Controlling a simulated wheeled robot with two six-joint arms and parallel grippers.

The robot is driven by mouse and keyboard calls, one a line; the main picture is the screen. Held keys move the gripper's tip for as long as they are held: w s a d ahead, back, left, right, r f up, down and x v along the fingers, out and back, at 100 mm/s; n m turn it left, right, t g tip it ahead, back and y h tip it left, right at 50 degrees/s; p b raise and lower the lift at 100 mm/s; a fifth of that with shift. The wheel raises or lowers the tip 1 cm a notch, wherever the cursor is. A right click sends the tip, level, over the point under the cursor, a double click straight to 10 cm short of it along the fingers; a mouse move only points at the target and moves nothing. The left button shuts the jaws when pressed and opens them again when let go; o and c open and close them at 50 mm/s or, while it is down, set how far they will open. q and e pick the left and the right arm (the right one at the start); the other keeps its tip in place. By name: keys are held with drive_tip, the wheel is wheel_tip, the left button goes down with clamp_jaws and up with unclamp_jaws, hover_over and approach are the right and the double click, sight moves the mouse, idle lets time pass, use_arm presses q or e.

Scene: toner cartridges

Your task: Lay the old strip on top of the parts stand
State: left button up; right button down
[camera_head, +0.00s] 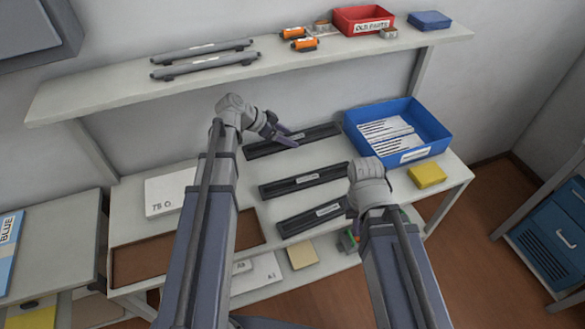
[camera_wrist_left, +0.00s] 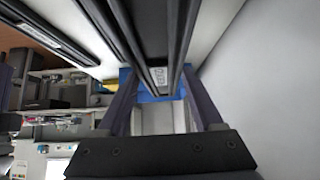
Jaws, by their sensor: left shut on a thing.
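Three long black strips with pale labels lie in a row on the white bench: a far one (camera_head: 318,132), a middle one (camera_head: 303,180) and a near one (camera_head: 312,214). My left gripper (camera_head: 288,139) is at the far strip. In the left wrist view a black strip (camera_wrist_left: 158,45) with a small label runs between its two fingers (camera_wrist_left: 160,98), which are shut on it. I cannot read which strip is marked old. My right gripper's wrist (camera_head: 368,178) is beside the middle and near strips; its fingers are hidden. I cannot tell which piece is the parts stand.
A blue bin (camera_head: 432,133) of white packets stands right of the far strip, with a yellow block (camera_head: 427,175) nearby. The shelf (camera_head: 130,85) above carries two grey rollers (camera_head: 205,65), orange bottles (camera_head: 304,43) and a red old-parts box (camera_head: 345,20). A white box (camera_head: 165,193) stands left.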

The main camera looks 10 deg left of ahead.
use_arm(q)
drive_tip(key=shift+w+a+f, duration=0.15)
drive_tip(key=shift+w+f, duration=0.25)
drive_tip(key=shift+w, duration=0.3)
drive_tip(key=shift+s+f+b, duration=0.1)
drive_tip(key=shift+f+b, duration=0.2)
drive_tip(key=shift+b, duration=0.1)
wheel_tip(320, 180, down, 6)
drive_tip(key=b, duration=0.5)
drive_tip(key=shift+r+b, duration=0.2)
drive_tip(key=shift+b, duration=0.1)
drive_tip(key=shift+f, duration=0.15)
wheel_tip(320, 180, down, 3)
drive_tip(key=b, duration=0.3)
drive_tip(key=shift+f+b, duration=0.2)
drive_tip(key=shift+b, duration=0.15)
drive_tip(key=shift+f, duration=0.2)
drive_tip(key=o, duration=1.4)
drive_tip(key=shift+o, duration=0.2)
